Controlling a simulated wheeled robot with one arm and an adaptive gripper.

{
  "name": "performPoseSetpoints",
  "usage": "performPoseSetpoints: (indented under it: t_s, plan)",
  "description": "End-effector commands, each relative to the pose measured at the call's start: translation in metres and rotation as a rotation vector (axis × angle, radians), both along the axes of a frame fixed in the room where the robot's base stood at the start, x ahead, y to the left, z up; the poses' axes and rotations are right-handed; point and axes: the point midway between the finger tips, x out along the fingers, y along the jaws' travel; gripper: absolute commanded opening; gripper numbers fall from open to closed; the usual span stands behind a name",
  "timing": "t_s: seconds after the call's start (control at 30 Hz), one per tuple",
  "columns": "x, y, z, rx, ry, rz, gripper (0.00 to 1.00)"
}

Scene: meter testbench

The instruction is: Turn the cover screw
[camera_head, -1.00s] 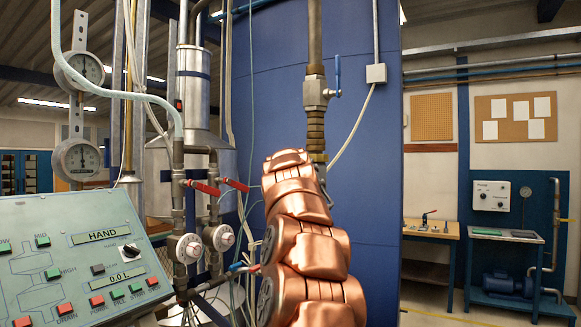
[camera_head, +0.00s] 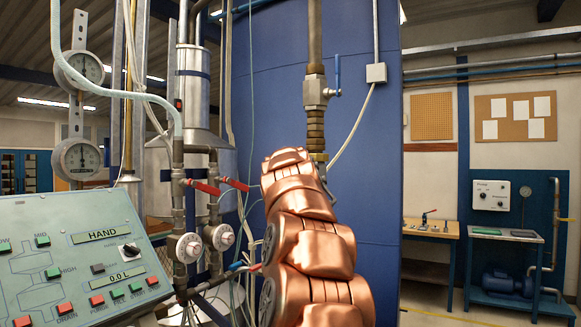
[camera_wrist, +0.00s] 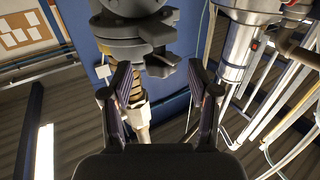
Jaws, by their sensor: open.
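My gripper (camera_wrist: 158,72) is open in the wrist view, its two dark fingers spread wide with nothing held between them. A dark grey round body with flanges and lugs (camera_wrist: 132,33) shows just past the fingertips, at upper centre. A small dark lug or knob (camera_wrist: 160,66) on its lower side lies between the tips in the picture. I cannot tell whether this is the cover screw, nor whether a finger touches it. In the head view my copper-coloured arm hides the gripper and that body.
A vertical pipe with brass fittings (camera_head: 315,125) and a blue-handled valve (camera_head: 337,75) stands above my arm, before a blue tank (camera_head: 275,75). Red-handled valves (camera_head: 203,187) and a sloping control panel (camera_head: 75,260) are to the left. Open floor and benches lie right.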

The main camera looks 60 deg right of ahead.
Motion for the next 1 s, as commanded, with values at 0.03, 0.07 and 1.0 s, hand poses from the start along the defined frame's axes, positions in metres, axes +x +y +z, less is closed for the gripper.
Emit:
performPoseSetpoints:
  t_s: [0.03, 0.07, 1.0]
  plan:
    - [-0.004, 0.004, 0.000, -0.001, 0.002, -0.001, 0.60]
    - [-0.006, 0.007, 0.001, -0.001, 0.000, -0.001, 0.60]
    - [-0.055, 0.086, 0.002, -0.003, -0.002, 0.000, 0.60]
